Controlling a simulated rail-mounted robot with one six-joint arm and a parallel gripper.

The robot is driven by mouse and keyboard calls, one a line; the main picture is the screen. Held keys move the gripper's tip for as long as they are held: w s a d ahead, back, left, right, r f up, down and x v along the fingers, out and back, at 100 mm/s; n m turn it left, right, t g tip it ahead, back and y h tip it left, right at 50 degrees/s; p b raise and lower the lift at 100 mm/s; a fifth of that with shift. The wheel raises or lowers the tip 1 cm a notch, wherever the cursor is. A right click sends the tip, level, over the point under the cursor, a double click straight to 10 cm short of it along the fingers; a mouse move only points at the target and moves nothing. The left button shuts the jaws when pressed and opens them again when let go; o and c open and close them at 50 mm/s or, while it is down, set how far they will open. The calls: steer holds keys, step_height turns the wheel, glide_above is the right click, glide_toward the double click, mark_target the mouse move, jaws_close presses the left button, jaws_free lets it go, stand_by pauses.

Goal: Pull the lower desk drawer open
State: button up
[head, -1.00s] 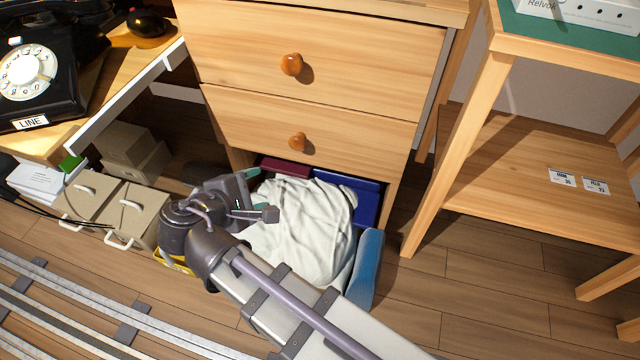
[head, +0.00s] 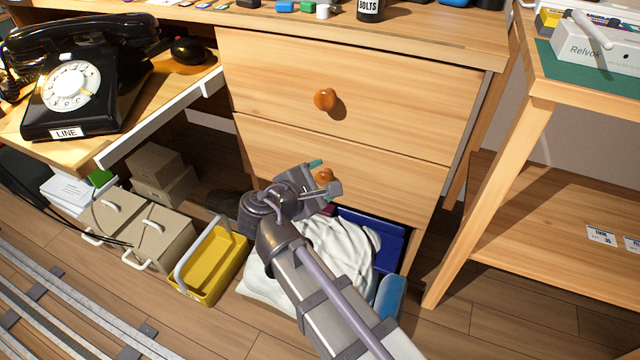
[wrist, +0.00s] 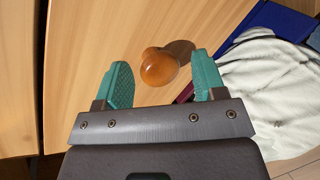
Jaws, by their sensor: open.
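The lower desk drawer (head: 390,192) is closed, with a plain wood front and a round orange-brown knob (head: 324,175). In the wrist view the knob (wrist: 158,67) lies between and a little beyond the two teal fingertips of my gripper (wrist: 162,82). My gripper (head: 318,172) is open, with a gap on each side of the knob. Whether a finger touches the drawer front cannot be told. The upper drawer (head: 420,95), with its own knob (head: 325,99), is closed above it. My arm hides part of the lower drawer in the head view.
Below the drawer lie a pale crumpled cloth (head: 340,250) and blue items (head: 385,240). A yellow tray (head: 212,265) and beige boxes (head: 160,235) stand left on the floor. A wooden side table (head: 515,180) stands right. A black phone (head: 85,90) sits at upper left.

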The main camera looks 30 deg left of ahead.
jaws_close()
steer(key=s+d, duration=0.2)
steer(key=s, duration=1.4)
steer(key=s+d, duration=0.3)
steer(key=s, duration=1.3)
steer(key=shift+d, duration=0.35)
steer(key=shift+s, duration=0.1)
jaws_free()
step_height(320, 180, up, 10)
steer(key=p, duration=1)
